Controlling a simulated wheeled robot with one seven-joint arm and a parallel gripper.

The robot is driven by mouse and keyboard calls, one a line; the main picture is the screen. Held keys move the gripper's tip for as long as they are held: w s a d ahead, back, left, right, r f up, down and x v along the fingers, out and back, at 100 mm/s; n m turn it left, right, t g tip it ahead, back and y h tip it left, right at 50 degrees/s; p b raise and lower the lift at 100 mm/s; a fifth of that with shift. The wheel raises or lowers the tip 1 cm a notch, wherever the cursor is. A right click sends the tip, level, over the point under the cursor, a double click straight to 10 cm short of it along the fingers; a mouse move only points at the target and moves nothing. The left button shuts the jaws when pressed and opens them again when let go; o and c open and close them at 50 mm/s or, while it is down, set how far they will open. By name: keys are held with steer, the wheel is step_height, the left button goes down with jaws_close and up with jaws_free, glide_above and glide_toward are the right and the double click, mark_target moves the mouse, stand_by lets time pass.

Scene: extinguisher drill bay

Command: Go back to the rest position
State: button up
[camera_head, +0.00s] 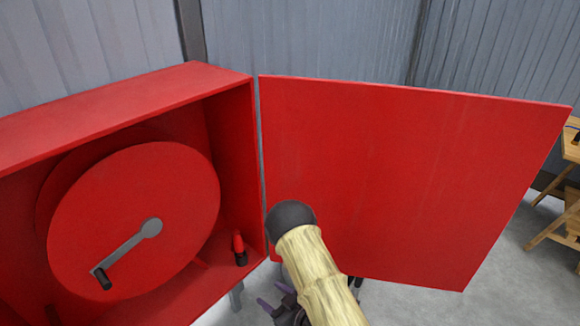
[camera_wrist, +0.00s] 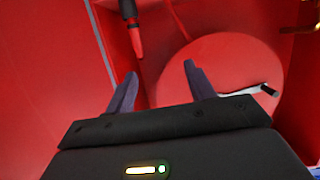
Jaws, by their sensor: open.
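My gripper (camera_wrist: 160,88) is open in the wrist view, with only red surface showing between its two dark purple fingers. In the head view my gripper (camera_head: 277,302) is low, below the lower left part of the cabinet door, partly hidden by my arm. The red cabinet (camera_head: 130,98) stands open at the left, and its door (camera_head: 400,180) is swung out to the right. Inside is a red hose reel (camera_head: 110,195) with a grey crank (camera_head: 128,247). A red and black nozzle (camera_head: 239,247) sits by the cabinet's right wall; it also shows in the wrist view (camera_wrist: 132,25), beyond the fingers.
A wooden trestle table (camera_head: 565,180) stands at the right edge behind the door. Grey corrugated walls (camera_head: 300,40) close off the back. The grey floor (camera_head: 515,285) is clear at the lower right. In the wrist view the reel (camera_wrist: 225,75) lies beyond the right finger.

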steer(key=w+d+r+m+g+h+p, duration=0.2)
steer(key=w+d+r+m+h, duration=0.25)
steer(key=d+r+h, duration=0.55)
steer(key=s+d+r+m+g, duration=0.2)
steer(key=s+d+r, duration=0.3)
steer(key=s+r, duration=0.2)
steer(key=s+d+r+m+g+p, duration=0.1)
steer(key=s+d+r+m+g, duration=0.2)
steer(key=s+d+r, duration=0.2)
steer(key=s+r, duration=0.2)
steer(key=s, duration=0.1)
steer(key=shift+s+r+g+h+p, duration=0.3)
steer(key=shift+s+r, duration=0.05)
steer(key=shift+r, duration=0.05)
steer(key=shift+a, duration=0.1)
